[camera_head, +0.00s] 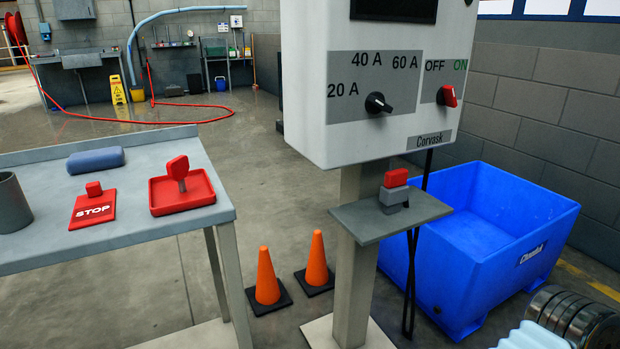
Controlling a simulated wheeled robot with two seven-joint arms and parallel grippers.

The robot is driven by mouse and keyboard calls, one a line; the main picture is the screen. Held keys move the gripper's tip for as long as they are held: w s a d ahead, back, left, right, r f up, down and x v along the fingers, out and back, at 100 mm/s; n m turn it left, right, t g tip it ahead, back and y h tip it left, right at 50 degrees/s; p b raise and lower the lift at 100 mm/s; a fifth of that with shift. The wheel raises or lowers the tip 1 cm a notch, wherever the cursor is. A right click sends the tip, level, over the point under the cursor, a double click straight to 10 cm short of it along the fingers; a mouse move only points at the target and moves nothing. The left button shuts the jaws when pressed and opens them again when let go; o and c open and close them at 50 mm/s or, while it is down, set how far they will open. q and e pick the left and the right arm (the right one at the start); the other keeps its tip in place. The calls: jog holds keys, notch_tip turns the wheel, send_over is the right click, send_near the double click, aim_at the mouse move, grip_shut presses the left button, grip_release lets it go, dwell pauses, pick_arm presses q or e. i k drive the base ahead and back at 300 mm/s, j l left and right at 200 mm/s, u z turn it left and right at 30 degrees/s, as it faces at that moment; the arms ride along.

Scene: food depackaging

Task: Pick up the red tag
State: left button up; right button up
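A flat red tag (93,210) marked STOP lies on the grey table at the left. A small red block (94,189) stands up from its back part. To its right is a shallow red tray (160,202) with an upright red paddle-shaped piece (178,170) on a grey stem in it. I cannot tell whether the task's red tag is the STOP piece or the paddle.
The table (150,150) also bears a blue rounded block (95,160) and a grey cup (10,204). A control box (340,130) on a post stands right of it, its shelf (368,220) holding a red-topped grey block (394,190). Two orange cones (266,278) and a blue bin (460,290) stand nearby.

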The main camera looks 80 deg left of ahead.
aim_at(97, 207)
jog(key=u, duration=4.1)
jog(key=j, duration=0.1)
jog(key=z, duration=0.05)
